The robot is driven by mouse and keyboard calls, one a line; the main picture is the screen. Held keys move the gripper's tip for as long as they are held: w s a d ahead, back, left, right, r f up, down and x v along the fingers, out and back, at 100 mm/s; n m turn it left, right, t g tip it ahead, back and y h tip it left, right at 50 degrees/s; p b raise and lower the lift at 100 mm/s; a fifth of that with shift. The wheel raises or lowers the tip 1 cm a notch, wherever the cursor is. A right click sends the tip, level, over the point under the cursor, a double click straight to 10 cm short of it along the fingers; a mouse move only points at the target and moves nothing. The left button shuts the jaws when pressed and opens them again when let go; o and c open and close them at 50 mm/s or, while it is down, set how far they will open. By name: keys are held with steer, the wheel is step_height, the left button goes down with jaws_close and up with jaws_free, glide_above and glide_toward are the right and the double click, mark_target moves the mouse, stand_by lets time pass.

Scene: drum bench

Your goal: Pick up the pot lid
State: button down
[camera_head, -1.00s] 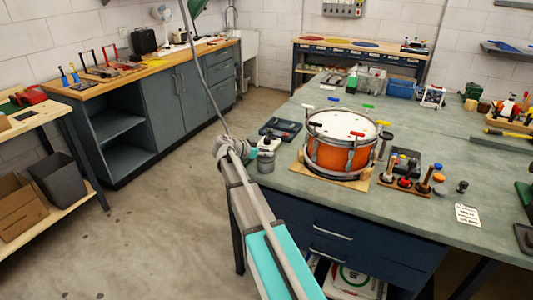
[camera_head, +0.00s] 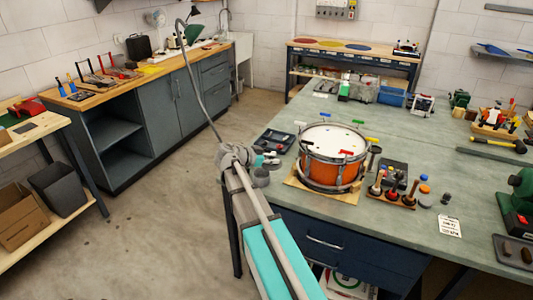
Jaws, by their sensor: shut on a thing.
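My gripper (camera_head: 261,159) is small in the head view, at the left edge of the bench, at the end of my arm. It is shut on a small dark grey piece (camera_head: 272,163), which looks like the pot lid, though its shape is hard to make out. A small grey round pot (camera_head: 260,179) stands on the bench corner just below and in front of the gripper. My wrist hides part of this area. I cannot tell whether the lid touches the pot.
An orange drum (camera_head: 325,172) stands on a wooden board right of the gripper. A dark tray (camera_head: 274,141) lies just behind. A rack with several wooden-handled tools (camera_head: 391,198) is further right. Open floor (camera_head: 165,215) lies left of the bench.

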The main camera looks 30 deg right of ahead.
steer(key=s, duration=0.1)
steer(key=s+r+p, duration=0.1)
steer(key=s, duration=0.1)
steer(key=s+r, duration=0.1)
steer(key=s, duration=0.1)
steer(key=shift+s+r+p, duration=0.15)
steer(key=shift+r+p, duration=0.05)
steer(key=shift+p, duration=0.15)
stand_by(0.5)
